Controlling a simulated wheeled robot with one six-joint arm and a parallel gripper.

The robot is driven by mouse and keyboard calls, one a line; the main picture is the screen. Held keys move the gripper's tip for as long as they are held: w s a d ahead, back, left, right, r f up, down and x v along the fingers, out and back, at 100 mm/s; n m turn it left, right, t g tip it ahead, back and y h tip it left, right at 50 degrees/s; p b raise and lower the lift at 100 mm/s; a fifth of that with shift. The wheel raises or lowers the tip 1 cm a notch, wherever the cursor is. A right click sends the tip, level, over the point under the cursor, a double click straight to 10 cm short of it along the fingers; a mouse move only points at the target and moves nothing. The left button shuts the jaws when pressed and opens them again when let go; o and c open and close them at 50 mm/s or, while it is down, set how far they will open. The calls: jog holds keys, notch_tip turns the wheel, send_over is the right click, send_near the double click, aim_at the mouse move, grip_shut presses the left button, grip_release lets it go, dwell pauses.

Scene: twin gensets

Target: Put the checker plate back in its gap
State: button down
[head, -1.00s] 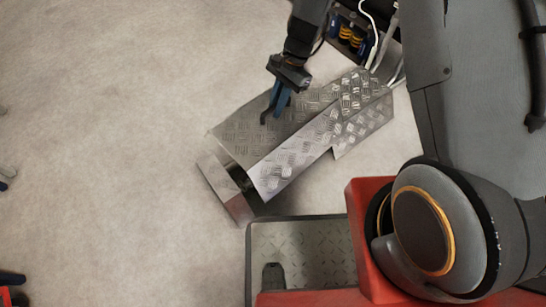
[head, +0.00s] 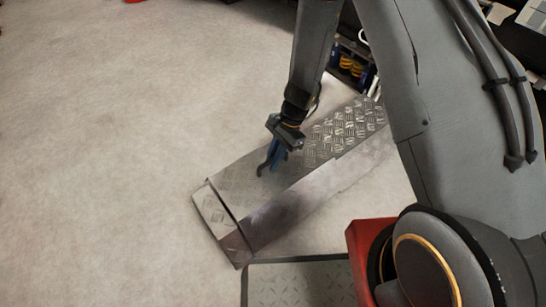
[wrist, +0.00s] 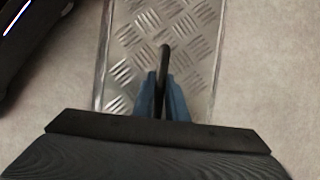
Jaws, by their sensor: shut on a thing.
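The checker plate (head: 240,183) is a grey metal tread plate lying on top of a long, low metal duct (head: 290,206). My gripper (head: 274,158) is above it, its blue fingers shut on a dark upright handle on the plate. The wrist view shows the handle (wrist: 162,75) between the fingers and the plate (wrist: 195,28) beneath. In the head view a narrow dark line parts the plate's lower-left end from the duct's end piece (head: 211,206). I cannot tell whether the plate sits fully flush; its far end merges with the brighter tread plate (head: 345,128).
A dark box with yellow coils (head: 350,66) stands behind the duct's upper right end. A red part (head: 362,245) and a dark-rimmed tread panel (head: 300,283) are in front.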

jog(key=shift+w+f+b, duration=0.1)
jog(key=shift+f+b, duration=0.75)
jog(key=shift+f, duration=1.15)
jog(key=c, duration=1.8)
grip_release()
jog(key=shift+o, duration=0.2)
